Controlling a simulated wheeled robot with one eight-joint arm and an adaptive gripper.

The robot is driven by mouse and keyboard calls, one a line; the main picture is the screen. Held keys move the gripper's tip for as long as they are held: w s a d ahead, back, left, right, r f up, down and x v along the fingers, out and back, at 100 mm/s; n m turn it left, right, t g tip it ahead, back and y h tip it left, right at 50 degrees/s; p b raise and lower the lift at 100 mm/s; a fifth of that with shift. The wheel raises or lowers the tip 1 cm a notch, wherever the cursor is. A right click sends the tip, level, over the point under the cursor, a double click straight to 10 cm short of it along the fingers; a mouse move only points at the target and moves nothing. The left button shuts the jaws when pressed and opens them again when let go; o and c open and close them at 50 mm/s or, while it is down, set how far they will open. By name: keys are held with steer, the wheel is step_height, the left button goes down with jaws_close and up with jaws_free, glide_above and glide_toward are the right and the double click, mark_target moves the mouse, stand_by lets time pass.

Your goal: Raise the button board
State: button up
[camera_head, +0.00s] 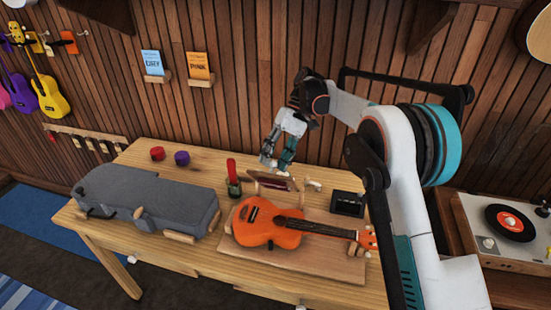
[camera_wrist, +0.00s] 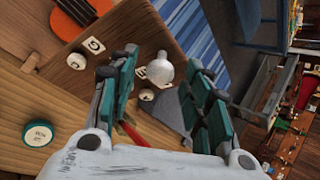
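A small dark reddish panel (camera_head: 277,183) stands tilted behind the orange ukulele (camera_head: 268,222) on the table; it may be the button board, but I cannot make out buttons on it. My gripper (camera_head: 277,163) hangs just above and behind this panel, pointing down. In the wrist view my gripper (camera_wrist: 162,92) has its two teal fingers well apart. A white rounded knob (camera_wrist: 160,70) shows between them, apart from both fingers. A brown wooden board (camera_wrist: 140,28) lies beyond, with the ukulele (camera_wrist: 72,14) at its upper left. I see no contact with the fingers.
A grey instrument case (camera_head: 140,196) fills the table's left. A red stick in a green holder (camera_head: 233,180), red (camera_head: 157,153) and purple (camera_head: 182,158) pots and a black box (camera_head: 347,203) stand near. The wooden wall (camera_head: 240,110) is close behind. A record player (camera_head: 510,222) stands at right.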

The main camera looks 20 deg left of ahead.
step_height(320, 180, up, 10)
stand_by(0.6)
